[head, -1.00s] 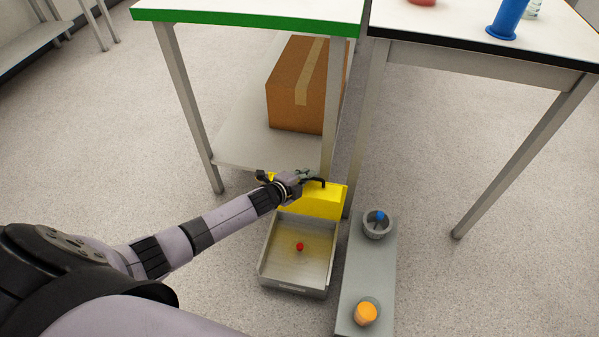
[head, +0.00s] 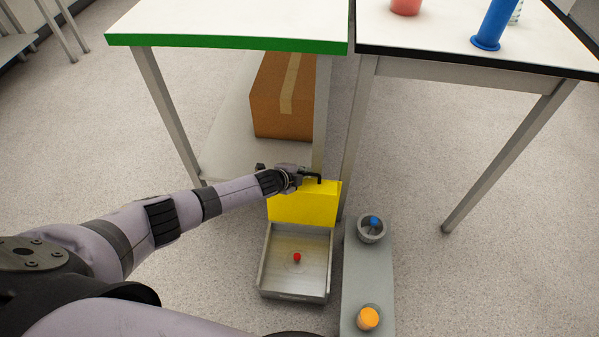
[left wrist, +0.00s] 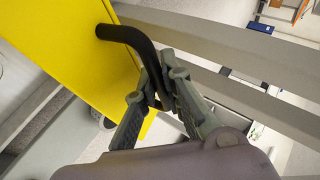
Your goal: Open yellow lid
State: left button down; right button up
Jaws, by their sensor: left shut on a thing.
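The yellow lid (head: 303,205) stands raised, about upright, at the back of an open grey metal box (head: 266,274). A small red item (head: 297,257) lies inside the box. My left gripper (head: 308,177) is at the lid's top edge. In the left wrist view the gripper (left wrist: 160,92) is shut on the black handle (left wrist: 132,38) of the yellow lid (left wrist: 62,45). My right gripper is not in view.
A grey bench (head: 366,275) right of the box bears a grey bowl with a blue item (head: 374,221) and an orange-capped container (head: 368,318). Table legs stand close behind the lid. A cardboard box (head: 287,100) sits on the shelf under the green-edged table (head: 230,40).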

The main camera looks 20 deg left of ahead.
pick_arm(q)
jog(key=shift+w, duration=0.3)
jog(key=c, duration=1.7)
grip_release()
jog(key=shift+s, duration=0.1)
jog(key=shift+s, duration=0.15)
jog(key=shift+s+a+r, duration=0.15)
jog(key=shift+s+r, duration=0.2)
jog(key=shift+s, duration=0.1)
jog(key=v, duration=1)
jog(key=shift+a+r, duration=0.1)
jog(key=shift+r, duration=0.3)
